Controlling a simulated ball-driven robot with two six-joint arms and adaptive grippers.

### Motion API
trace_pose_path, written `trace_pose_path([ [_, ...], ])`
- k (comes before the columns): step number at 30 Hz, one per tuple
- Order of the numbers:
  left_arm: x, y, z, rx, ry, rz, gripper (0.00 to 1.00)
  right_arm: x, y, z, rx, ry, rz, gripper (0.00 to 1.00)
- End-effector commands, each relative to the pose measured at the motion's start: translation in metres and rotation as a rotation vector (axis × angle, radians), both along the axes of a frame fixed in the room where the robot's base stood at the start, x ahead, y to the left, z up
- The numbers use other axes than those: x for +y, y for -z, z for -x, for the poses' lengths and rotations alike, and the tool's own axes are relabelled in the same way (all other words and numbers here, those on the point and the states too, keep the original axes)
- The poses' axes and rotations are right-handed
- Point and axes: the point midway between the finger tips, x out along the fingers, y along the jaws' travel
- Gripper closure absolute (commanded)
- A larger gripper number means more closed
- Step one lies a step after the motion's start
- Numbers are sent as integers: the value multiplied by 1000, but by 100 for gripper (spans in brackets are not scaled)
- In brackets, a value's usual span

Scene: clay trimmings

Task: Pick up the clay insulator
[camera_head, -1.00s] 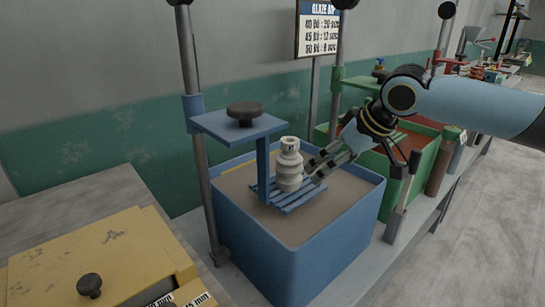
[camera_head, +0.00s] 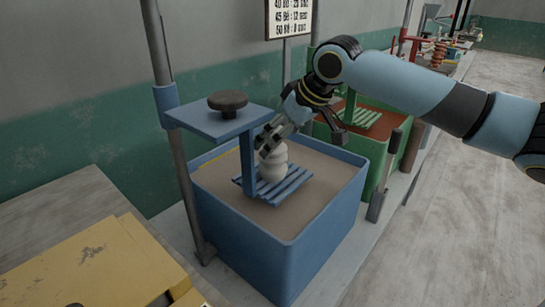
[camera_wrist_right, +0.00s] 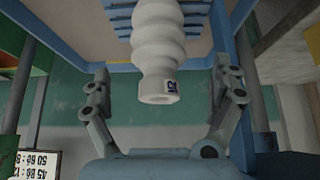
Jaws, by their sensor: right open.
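The clay insulator (camera_head: 273,168) is a pale, ribbed, stacked-bulb piece standing on the blue slatted rack (camera_head: 290,187) over the blue tank. My right gripper (camera_head: 268,145) is at its upper part and hides its top in the head view. In the right wrist view the insulator (camera_wrist_right: 158,45) lies between the two spread fingers of the right gripper (camera_wrist_right: 162,88), with a gap on each side. My left gripper is not in view.
The blue tank (camera_head: 265,244) holds greyish liquid. A blue bracket with a dark knob (camera_head: 228,102) stands close left of the insulator. A green tank (camera_head: 374,150) is behind right. A yellow box (camera_head: 95,275) is at the lower left.

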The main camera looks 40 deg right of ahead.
Motion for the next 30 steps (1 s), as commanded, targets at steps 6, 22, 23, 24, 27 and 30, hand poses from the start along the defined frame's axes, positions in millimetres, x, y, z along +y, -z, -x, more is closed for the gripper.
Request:
trace_pose_path([
  [6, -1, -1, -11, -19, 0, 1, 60, 0, 30, -18, -1, 3, -6, 6],
  [22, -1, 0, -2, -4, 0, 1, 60, 0, 40, -23, 0, 0, 0, 29],
  [23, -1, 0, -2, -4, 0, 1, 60, 0, 40, -23, 0, 0, 0, 32],
  [24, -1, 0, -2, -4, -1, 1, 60, 0, 40, -23, 0, 0, 0, 38],
  [27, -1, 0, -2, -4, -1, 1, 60, 0, 40, -23, 1, 0, 0, 51],
  [30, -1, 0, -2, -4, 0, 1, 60, 0, 40, -23, 1, 0, 0, 64],
])
